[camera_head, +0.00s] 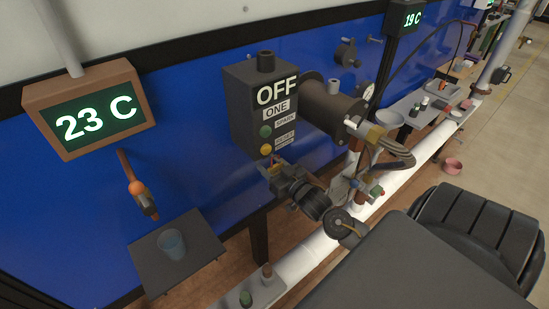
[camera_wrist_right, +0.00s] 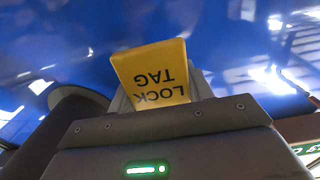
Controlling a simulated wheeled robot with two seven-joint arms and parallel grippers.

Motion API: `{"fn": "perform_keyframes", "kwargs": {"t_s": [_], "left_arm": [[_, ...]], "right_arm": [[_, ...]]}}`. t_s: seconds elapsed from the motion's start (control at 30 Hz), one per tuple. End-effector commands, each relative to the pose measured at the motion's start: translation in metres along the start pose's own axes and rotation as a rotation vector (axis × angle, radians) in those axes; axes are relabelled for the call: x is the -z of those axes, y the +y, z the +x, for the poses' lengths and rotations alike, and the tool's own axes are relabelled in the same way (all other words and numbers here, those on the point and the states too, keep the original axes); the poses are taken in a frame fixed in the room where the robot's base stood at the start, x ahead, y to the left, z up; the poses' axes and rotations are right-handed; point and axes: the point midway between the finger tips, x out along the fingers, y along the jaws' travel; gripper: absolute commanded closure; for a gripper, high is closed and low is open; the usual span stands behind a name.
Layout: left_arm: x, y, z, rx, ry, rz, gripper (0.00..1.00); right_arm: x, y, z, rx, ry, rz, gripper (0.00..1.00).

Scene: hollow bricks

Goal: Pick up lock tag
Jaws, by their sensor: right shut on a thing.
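The yellow lock tag (camera_wrist_right: 153,73), printed "LOCK TAG", stands at the tips of my right gripper (camera_wrist_right: 160,98) in the right wrist view. Its lettering is upside down there, and its lower end is hidden behind the gripper body. My right gripper (camera_head: 271,168) is shut on the tag. In the head view it is just below the dark control box (camera_head: 247,92) marked "OFF" and "ONE". The tag is too small to make out clearly there. My left gripper is not in view.
A dark cylinder (camera_head: 332,104) juts from the blue wall (camera_head: 190,100) right of the box. Pipes and valves (camera_head: 365,185) crowd the area right of my gripper. A display reading 23 C (camera_head: 90,112) hangs at left. A cup (camera_head: 171,244) stands on a grey shelf (camera_head: 200,255).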

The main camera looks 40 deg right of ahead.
Motion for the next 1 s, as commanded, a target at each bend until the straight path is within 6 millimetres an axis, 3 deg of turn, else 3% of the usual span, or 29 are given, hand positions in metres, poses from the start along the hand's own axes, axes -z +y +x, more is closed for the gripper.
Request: {"fn": "perform_keyframes", "kwargs": {"t_s": [0.37, 0.57, 0.8, 1.0], "left_arm": [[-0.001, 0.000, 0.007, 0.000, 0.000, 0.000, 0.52], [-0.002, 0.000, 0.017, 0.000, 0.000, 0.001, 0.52], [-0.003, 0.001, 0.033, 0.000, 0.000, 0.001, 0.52], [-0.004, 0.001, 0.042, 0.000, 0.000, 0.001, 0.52]], "right_arm": [[0.014, 0.000, 0.000, 0.001, 0.004, 0.000, 0.72], [0.011, 0.000, -0.037, 0.001, -0.004, 0.000, 0.72], [0.010, 0.000, -0.104, 0.001, -0.004, 0.001, 0.72], [0.011, 0.000, -0.149, 0.000, -0.004, 0.002, 0.72]]}}
